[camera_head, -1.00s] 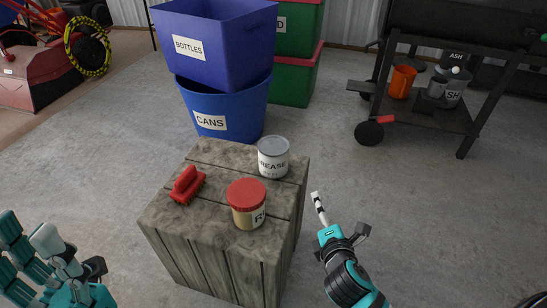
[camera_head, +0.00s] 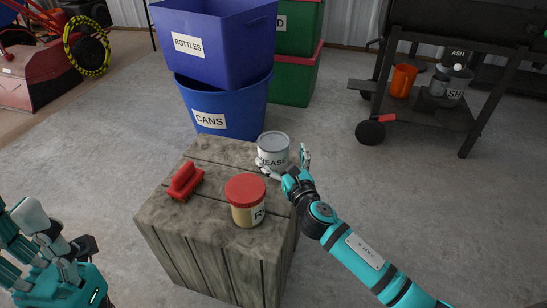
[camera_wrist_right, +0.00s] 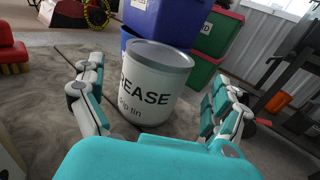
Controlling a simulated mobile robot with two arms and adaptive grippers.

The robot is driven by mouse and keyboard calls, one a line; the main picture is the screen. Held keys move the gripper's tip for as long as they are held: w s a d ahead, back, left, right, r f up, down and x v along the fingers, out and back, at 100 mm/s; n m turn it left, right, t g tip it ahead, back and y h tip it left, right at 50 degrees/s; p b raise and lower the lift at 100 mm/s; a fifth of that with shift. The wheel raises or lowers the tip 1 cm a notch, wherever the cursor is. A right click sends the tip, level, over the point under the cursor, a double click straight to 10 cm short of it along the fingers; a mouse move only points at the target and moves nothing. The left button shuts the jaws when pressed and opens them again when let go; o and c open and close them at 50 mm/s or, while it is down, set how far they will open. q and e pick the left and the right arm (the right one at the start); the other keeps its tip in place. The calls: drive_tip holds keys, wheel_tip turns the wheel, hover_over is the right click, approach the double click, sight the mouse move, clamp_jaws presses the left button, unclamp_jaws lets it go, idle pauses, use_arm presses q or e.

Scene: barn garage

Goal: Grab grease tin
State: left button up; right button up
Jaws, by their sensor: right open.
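The grease tin (camera_head: 273,148) is a white can with a grey lid, upright near the back right corner of the wooden block. My right gripper (camera_head: 284,164) is open at the tin's front right side.
On the block (camera_head: 215,250), a red-lidded jar (camera_head: 246,202) stands in front of the tin and a red brush (camera_head: 181,182) lies to the left. A blue cans bin (camera_head: 225,105) stands behind. A dark cart (camera_head: 425,115) is at the right.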

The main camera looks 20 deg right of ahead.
sight(273, 140)
drive_tip(key=shift+w+a+r+b, duration=0.15)
drive_tip(key=shift+w+b, duration=0.55)
drive_tip(key=shift+w, duration=0.85)
drive_tip(key=shift+w+a+r+b, duration=0.15)
drive_tip(key=shift+w+b, duration=0.5)
drive_tip(key=shift+w, duration=0.85)
drive_tip(key=shift+c, duration=0.3)
drive_tip(key=c, duration=1.3)
